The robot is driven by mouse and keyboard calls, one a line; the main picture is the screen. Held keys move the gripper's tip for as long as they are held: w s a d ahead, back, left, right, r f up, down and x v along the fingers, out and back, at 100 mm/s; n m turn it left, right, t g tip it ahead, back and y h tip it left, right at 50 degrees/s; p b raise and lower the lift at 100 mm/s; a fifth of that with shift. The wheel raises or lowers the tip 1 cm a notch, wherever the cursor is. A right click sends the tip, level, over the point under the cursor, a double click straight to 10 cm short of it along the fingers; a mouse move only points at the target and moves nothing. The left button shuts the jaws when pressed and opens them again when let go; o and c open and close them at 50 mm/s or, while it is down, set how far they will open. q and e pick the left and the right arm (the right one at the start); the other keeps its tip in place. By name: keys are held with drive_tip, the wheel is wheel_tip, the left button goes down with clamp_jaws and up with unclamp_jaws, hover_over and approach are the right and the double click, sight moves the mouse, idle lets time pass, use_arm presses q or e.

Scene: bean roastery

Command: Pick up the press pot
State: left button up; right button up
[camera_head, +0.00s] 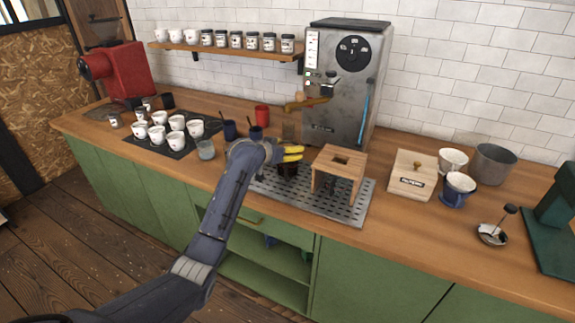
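My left gripper (292,153), with yellow fingertips, is over the perforated metal tray in the middle of the counter. Whether its fingers are open or shut is too small to tell. A small dark object (287,171) is just below the fingertips, partly hidden by the gripper; I cannot tell whether they touch. A brownish, glass-like vessel (289,132) stands just behind the gripper. I cannot tell which of these, if either, is the press pot. My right gripper is not in view.
A wooden stand (340,162) is right of the gripper on the metal tray (345,215). A grey machine (345,80) stands behind. White cups (177,123) on a dark mat are left. A wooden box (412,177) and a grey pot (493,164) are right.

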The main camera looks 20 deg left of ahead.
use_arm(q)
drive_tip(key=c, duration=0.6)
drive_tip(key=shift+r, duration=0.1)
drive_tip(key=shift+c, duration=0.8)
